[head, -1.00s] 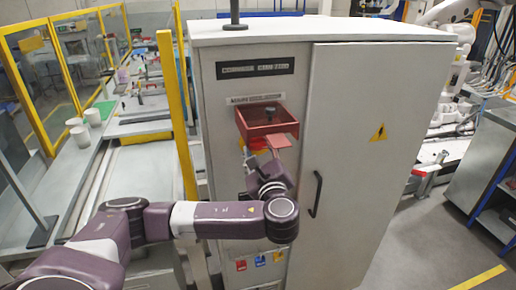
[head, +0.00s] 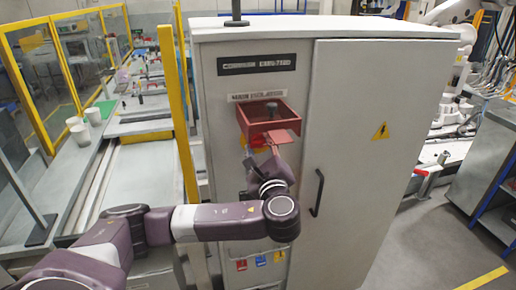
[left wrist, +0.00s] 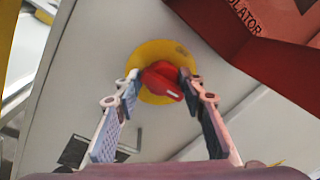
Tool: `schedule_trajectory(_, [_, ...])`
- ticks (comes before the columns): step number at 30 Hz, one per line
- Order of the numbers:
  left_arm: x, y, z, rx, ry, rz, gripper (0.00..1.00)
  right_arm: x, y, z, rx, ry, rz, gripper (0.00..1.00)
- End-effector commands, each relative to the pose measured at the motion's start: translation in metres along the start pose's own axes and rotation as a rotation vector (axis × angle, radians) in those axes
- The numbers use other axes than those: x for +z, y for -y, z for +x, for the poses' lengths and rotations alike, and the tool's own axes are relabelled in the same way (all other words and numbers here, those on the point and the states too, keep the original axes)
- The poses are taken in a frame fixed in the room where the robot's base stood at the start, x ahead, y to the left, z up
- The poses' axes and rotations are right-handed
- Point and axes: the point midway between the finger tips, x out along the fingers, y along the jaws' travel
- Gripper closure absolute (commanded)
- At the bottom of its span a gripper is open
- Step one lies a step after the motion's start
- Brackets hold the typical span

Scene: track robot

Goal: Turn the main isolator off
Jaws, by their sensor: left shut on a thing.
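The main isolator is a red knob (left wrist: 162,82) on a round yellow plate (left wrist: 150,56) on the grey cabinet front. My left gripper (left wrist: 160,84) has a finger on each side of the knob and is shut on it. A pale mark on the knob points toward the lower right in the left wrist view. In the head view my left gripper (head: 262,155) is at the cabinet just below a red open box (head: 268,121), and the knob is mostly hidden. My right gripper is not in view.
The red box, lettered "ISOLATOR" (left wrist: 245,18), juts out close above the knob, with a red flap (head: 282,137) at its front. The cabinet door (head: 365,170) has a black handle (head: 317,193). A yellow post (head: 178,110) stands left of the cabinet.

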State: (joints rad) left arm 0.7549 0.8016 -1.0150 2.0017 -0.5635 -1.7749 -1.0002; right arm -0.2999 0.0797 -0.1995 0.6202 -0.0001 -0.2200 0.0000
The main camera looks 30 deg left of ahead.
Motion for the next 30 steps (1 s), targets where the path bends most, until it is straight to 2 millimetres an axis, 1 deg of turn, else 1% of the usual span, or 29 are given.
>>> schedule_trajectory(1, [-0.004, -0.001, -0.001, -0.007, -0.004, -0.032, 0.87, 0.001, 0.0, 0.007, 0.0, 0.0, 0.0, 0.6])
schedule_trajectory(6, [-0.007, -0.003, -0.001, -0.013, 0.006, -0.168, 0.87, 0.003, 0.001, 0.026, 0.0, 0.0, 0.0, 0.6])
schedule_trajectory(30, [-0.007, -0.004, -0.001, -0.055, 0.071, -0.93, 0.87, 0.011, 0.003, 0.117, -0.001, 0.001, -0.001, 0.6])
